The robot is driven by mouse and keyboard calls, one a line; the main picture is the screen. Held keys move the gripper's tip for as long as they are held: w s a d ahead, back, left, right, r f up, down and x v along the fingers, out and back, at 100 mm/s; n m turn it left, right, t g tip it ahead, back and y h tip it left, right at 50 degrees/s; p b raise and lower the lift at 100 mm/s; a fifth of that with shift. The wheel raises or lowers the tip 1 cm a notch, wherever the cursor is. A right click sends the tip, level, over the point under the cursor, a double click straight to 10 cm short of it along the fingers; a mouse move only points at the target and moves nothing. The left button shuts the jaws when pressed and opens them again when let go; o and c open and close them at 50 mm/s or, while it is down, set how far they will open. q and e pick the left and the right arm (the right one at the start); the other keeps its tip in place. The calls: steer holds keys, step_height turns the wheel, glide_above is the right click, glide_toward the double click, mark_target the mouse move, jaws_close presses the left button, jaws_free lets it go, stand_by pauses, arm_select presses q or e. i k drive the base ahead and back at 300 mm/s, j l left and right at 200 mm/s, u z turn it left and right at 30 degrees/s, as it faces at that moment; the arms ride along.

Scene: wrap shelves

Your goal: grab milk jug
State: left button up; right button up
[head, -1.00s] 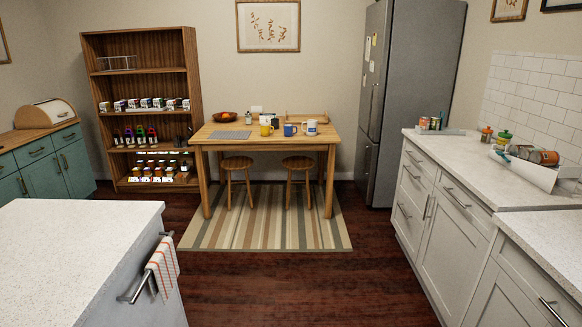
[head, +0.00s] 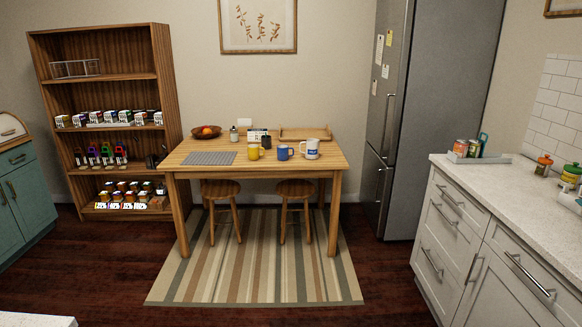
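A white jug with a blue mark (head: 311,149) stands upright on the wooden table (head: 200,170), near its right end. It is the thing in view that looks most like a milk jug, but it is small in the picture. A blue mug (head: 285,153) stands just left of it, and a yellow mug (head: 254,152) stands further left. Neither of my grippers shows in the head view. Nothing hides the jug.
Two stools (head: 221,191) are tucked under the table's front. A striped rug (head: 250,275) and open dark floor lie before it. A shelf unit (head: 103,172) stands left, a grey fridge (head: 432,110) right. A counter (head: 500,178) runs along the right; a white counter corner (head: 35,320) shows lower left.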

mark_target(312, 147)
steer(key=i+z, duration=0.2)
steer(key=i, duration=0.65)
steer(key=i+j+z, duration=0.15)
steer(key=i, duration=0.7)
